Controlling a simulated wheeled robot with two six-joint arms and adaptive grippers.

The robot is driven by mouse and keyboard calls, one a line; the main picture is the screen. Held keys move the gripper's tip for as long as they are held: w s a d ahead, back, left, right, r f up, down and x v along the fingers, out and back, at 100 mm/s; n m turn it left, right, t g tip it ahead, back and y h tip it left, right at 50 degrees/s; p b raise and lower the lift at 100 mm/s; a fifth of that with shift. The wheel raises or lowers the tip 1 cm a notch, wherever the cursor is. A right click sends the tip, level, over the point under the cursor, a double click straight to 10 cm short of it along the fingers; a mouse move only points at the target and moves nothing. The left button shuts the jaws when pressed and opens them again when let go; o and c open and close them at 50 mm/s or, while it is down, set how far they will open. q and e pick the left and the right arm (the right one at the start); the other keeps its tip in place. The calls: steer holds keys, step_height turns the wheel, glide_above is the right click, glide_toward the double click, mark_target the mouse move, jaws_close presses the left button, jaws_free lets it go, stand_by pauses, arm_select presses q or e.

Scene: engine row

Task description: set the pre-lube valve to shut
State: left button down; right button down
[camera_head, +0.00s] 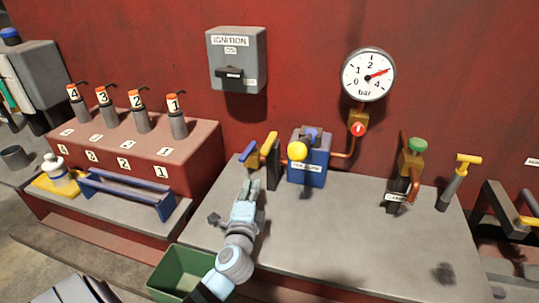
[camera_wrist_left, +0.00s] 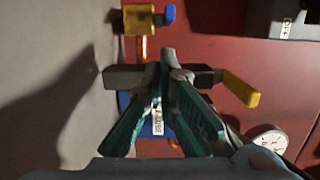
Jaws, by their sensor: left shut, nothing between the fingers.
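The blue pre-lube unit (camera_head: 307,173) stands on the grey bench against the red wall, with a white label and a yellow ball knob (camera_head: 297,150) on its front. To its left is a dark upright post (camera_head: 272,172) with a yellow lever (camera_head: 269,143), and a brass valve body with a blue handle (camera_head: 247,151). In the left wrist view the yellow lever (camera_wrist_left: 240,88) sticks out at the right end of the dark post. My left gripper (camera_head: 246,190) is shut and empty, in front of the post. Its fingers (camera_wrist_left: 167,65) partly hide the post and the blue unit. My right gripper is out of view.
A pressure gauge (camera_head: 369,75) reads about 3 bar above a red valve (camera_head: 358,129). A green-knobbed brass valve (camera_head: 411,160) and a yellow T-handle (camera_head: 460,175) stand to the right. A green bin (camera_head: 168,270) is at the front.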

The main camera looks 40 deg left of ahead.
mark_target(248, 151)
arm_select(q)
steer(key=shift+w+a, duration=0.1)
steer(key=shift+w, duration=0.2)
steer(key=shift+w+a+r, duration=0.15)
steer(key=shift+w+a, duration=0.05)
steer(key=shift+w, duration=0.05)
steer(key=x, duration=0.2)
steer(key=shift+w+a+r, duration=0.15)
steer(key=shift+w+a, duration=0.1)
steer(key=x, duration=0.2)
steer(key=b+x, duration=0.1)
steer(key=x, duration=0.1)
steer(key=shift+w+a+f, duration=0.1)
steer(key=shift+w+f, duration=0.1)
steer(key=shift+w, duration=0.15)
steer(key=shift+w+a, duration=0.25)
steer(key=shift+w, duration=0.1)
steer(key=shift+r, duration=0.15)
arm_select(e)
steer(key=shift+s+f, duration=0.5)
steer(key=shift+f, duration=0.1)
